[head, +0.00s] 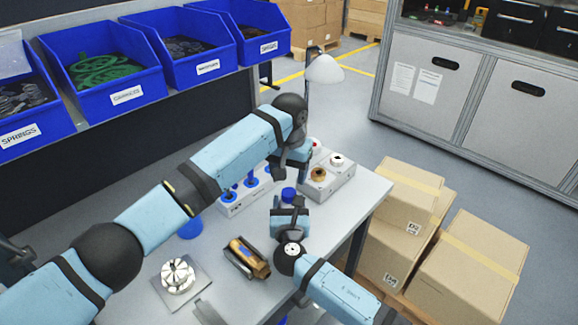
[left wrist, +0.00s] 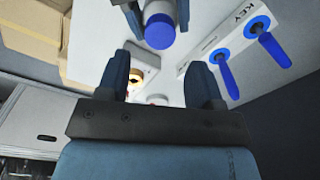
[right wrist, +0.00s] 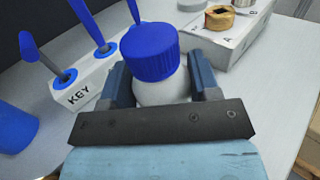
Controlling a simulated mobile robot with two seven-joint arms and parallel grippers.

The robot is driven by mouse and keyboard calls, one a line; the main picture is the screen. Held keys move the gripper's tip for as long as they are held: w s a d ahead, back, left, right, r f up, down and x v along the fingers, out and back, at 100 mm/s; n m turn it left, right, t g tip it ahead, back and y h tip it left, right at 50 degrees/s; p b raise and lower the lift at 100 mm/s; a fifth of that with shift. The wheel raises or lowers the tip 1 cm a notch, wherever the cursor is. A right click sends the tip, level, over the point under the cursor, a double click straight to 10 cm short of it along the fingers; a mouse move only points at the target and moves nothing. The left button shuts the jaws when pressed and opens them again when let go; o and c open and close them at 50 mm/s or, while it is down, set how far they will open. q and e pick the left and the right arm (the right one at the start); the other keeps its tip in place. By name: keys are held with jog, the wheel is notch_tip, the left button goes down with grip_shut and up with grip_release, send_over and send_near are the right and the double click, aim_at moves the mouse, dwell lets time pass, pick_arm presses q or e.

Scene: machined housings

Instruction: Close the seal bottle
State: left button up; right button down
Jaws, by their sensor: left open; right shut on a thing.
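The seal bottle has a white body (right wrist: 160,92) and a ribbed blue cap (right wrist: 150,50) sitting on its top. I cannot tell how tight the cap is. My right gripper (head: 289,207) is shut around the body and holds it upright below the cap. In the head view the cap (head: 289,193) shows just above this gripper, and the body is mostly hidden. In the left wrist view the cap (left wrist: 160,31) is at the top, beyond my left fingertips. My left gripper (left wrist: 158,75) is open with nothing between its fingers, close to the bottle but apart from it.
A white KEY block (right wrist: 88,88) with several blue keys stands beside the bottle. A white block (head: 330,180) with a brass part stands behind. A dark tray (head: 238,263) with a brass part and a metal housing (head: 177,276) lie in front. Blue bins (head: 110,65) line the back.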

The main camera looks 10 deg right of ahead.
aim_at(289, 192)
pick_arm(q)
jog(key=shift+w+f, duration=0.1)
jog(key=shift+f, duration=3.1)
jog(key=c, duration=0.9)
jog(key=o, duration=1.1)
notch_tip(289, 192, up, 12)
jog(key=shift+r, duration=0.1)
